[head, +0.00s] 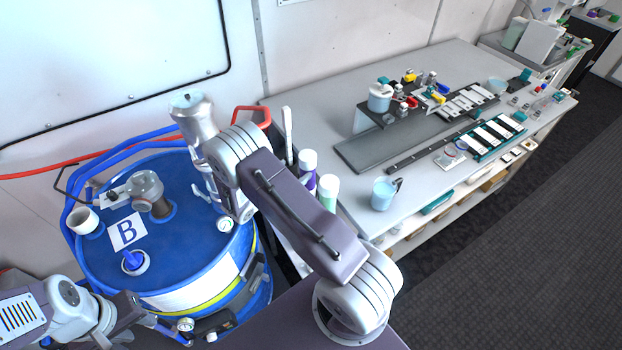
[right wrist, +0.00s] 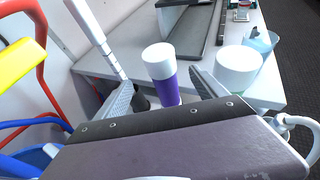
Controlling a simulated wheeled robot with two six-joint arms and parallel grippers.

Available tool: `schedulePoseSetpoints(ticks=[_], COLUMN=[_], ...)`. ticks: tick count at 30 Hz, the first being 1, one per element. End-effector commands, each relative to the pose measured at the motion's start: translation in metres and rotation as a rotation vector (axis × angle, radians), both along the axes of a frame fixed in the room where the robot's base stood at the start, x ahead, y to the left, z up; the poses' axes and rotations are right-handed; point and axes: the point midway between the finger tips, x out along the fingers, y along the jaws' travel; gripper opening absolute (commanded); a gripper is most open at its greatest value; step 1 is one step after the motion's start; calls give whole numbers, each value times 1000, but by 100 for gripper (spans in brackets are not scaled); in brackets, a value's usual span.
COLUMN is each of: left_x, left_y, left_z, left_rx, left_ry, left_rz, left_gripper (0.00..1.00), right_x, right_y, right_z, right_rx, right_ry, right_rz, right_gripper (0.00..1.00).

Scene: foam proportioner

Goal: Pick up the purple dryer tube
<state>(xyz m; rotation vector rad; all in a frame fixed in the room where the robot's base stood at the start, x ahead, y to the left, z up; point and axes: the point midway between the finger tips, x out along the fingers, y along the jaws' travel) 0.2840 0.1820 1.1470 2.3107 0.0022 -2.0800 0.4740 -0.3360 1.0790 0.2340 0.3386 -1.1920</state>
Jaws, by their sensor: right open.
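The purple dryer tube (head: 308,182) stands upright with a white cap, beside the drum and in front of the table's left end. In the right wrist view the tube (right wrist: 164,88) shows between the two fingers of my right gripper (right wrist: 160,80). That gripper is open and empty; the tube appears just beyond its fingertips, and I cannot tell the exact gap. In the head view my right arm's links hide this gripper. My left gripper (head: 128,326) is low at the left near the drum's front; its jaws are unclear.
A green tube with a white cap (head: 328,188) stands close right of the purple one, and a tall white rod (head: 288,135) close left. A blue drum (head: 180,255) fills the left. The table (head: 330,105) holds a blue jug (head: 383,194) and lab parts.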

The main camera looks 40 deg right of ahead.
Motion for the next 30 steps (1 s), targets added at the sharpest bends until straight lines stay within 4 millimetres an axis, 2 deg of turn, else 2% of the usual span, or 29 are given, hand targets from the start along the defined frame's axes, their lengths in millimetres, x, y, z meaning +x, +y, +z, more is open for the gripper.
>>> schedulePoseSetpoints(ticks=[7, 13, 17, 21, 29, 30], left_x=[0, 0, 0, 0, 0, 0], left_y=[0, 0, 0, 0, 0, 0], left_z=[20, 24, 45, 49, 48, 48], left_rx=[0, 0, 0, 0, 0, 0], left_ry=[-1, -1, -1, -1, 0, 0], left_rz=[0, 0, 0, 0, 0, 0], left_gripper=[36, 36, 36, 36, 36, 36], right_x=[9, 12, 18, 25, 28, 28], right_y=[-30, -38, -60, -78, -81, -81], right_z=[-8, -12, -14, -26, -30, -30], right_rx=[0, 1, 1, 1, 1, 1], right_ry=[2, 1, 2, 0, 0, 0], right_rz=[-6, -4, -7, -6, -2, -2], right_gripper=[81, 81, 81, 81, 81, 70])
